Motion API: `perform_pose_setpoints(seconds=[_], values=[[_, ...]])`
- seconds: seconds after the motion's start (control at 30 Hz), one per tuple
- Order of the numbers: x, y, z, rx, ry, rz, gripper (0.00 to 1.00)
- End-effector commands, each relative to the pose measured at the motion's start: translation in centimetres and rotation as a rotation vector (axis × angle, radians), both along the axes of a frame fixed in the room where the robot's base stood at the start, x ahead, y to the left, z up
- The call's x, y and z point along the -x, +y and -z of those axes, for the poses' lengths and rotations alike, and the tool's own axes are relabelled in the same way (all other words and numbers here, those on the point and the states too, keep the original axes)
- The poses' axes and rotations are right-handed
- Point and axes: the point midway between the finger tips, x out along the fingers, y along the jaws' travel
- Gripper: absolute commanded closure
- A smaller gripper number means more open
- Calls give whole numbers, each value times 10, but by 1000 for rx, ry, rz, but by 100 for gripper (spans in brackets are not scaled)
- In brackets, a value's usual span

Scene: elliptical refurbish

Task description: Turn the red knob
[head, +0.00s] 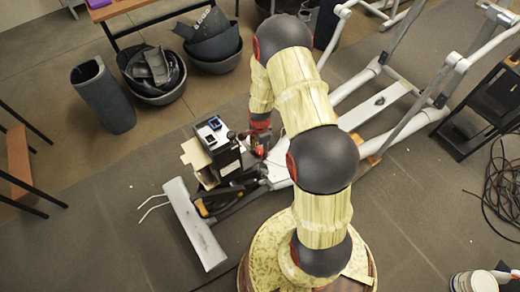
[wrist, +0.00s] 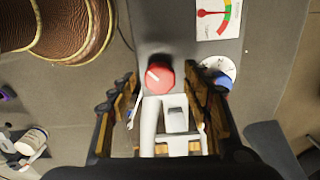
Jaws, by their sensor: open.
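The red knob (wrist: 160,77) sits on a grey panel in the wrist view, with a white mark across its face. My gripper (wrist: 161,90) is open, with one finger to the left of the knob and one to the right. Gaps show between the fingers and the knob in the picture; I cannot tell how far the fingertips are from the panel in depth. In the head view, my arm reaches down to a dark boxy unit (head: 226,158) on the elliptical machine (head: 381,104), and the red knob cannot be made out there.
A blue knob (wrist: 222,83) on a white dial lies just right of my right finger. A gauge (wrist: 213,16) with coloured bands is above it. Several dark baskets (head: 152,75) stand at the back left. A coil of black cable (head: 505,180) lies at the right. Floor at the lower left is clear.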

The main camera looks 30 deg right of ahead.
Motion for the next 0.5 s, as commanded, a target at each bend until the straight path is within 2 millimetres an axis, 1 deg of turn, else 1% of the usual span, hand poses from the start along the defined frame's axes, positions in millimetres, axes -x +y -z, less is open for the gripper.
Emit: perform_pose_setpoints(seconds=[0.13, 0.23, 0.37, 0.5], values=[[-1, 0, -6, 1, -2, 0, 51], [-2, -1, -18, 1, -4, 0, 51], [-2, -1, -43, 1, -5, 0, 51], [-2, 0, -72, 1, -4, 0, 51]])
